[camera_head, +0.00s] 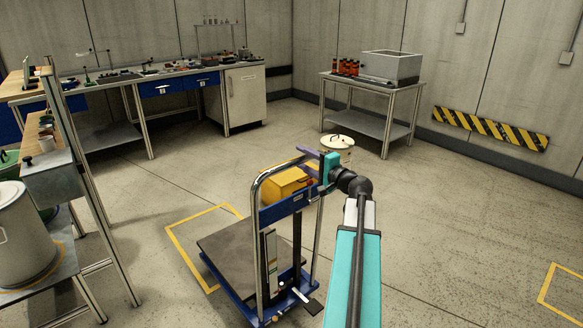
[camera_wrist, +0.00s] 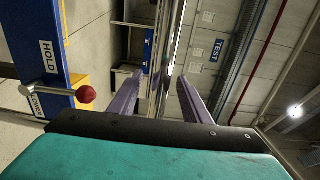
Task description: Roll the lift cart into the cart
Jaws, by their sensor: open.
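The lift cart has a grey platform (camera_head: 225,253), a blue frame, a yellow unit (camera_head: 287,184) and a chrome push handle (camera_head: 258,205). It stands on the floor in the middle of the head view, its platform pointing left. My gripper (camera_head: 312,157) is at the top of the handle on its right side. In the wrist view, my gripper (camera_wrist: 160,80) has its two purple fingers apart, and the chrome handle (camera_wrist: 166,60) runs between them. I cannot tell whether they touch it. A red-knobbed lever (camera_wrist: 85,94) sits beside a blue panel (camera_wrist: 45,50) marked HOLD and LOWER.
A yellow floor outline (camera_head: 183,256) lies partly behind the platform. Another outline (camera_head: 543,292) is at the right edge. A shelf frame (camera_head: 90,190) with a pale drum (camera_head: 22,240) stands left. A white-lidded drum (camera_head: 338,143) stands behind my gripper. Floor at right is clear.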

